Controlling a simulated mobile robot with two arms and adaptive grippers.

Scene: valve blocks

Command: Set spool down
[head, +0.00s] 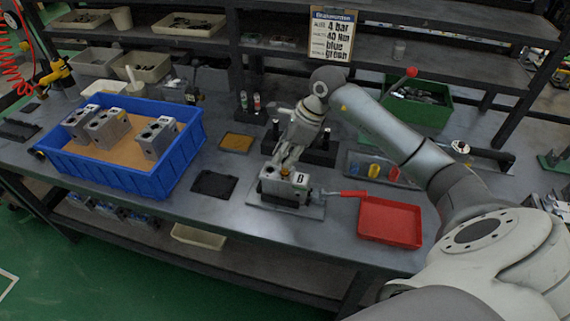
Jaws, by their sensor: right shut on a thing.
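My right gripper (283,161) reaches down from the right arm over the grey valve block marked B (286,188). Its fingers are shut at the top of the block. The spool is mostly hidden between the fingers and the block. A small orange bit (284,171) shows at the fingertips, and I cannot tell whether it is part of the spool. I cannot tell how deep the spool sits in the block. The block stands on a grey plate (312,211) on the bench. My left gripper is out of view.
A blue crate (160,181) with several grey blocks stands at left. A red tray (390,222) lies right of block B, with a red-handled tool (347,194) between. A black mat (215,184) and a tan pad (237,142) lie left.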

